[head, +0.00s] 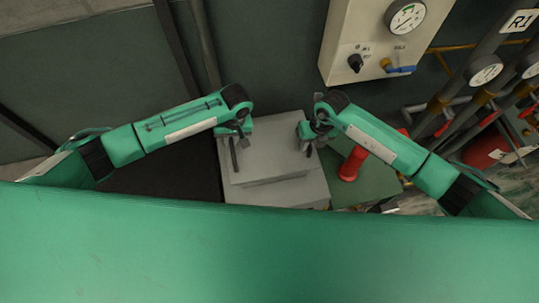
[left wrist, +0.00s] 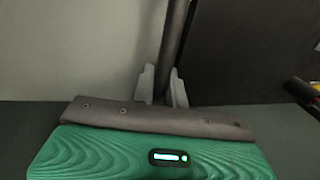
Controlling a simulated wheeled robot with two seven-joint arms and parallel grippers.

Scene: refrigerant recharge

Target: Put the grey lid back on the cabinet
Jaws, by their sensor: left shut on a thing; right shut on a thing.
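The grey lid (head: 268,142) is a flat square plate in the middle of the head view, between my two grippers. Below it a grey box-like body (head: 285,194), apparently the cabinet, shows toward the front. I cannot tell whether the lid touches it. My left gripper (head: 234,157) is shut on the lid's left side. My right gripper (head: 309,146) is shut at the lid's right side. The left wrist view shows the left fingertips (left wrist: 162,88) with a dark pipe behind; the lid is not clear there.
A red cylindrical object (head: 352,164) stands on a green surface (head: 378,183) right of the cabinet. A beige panel (head: 345,40) with a gauge and knobs hangs behind. Pipes with gauges (head: 484,72) crowd the right. A black surface (head: 165,180) lies left.

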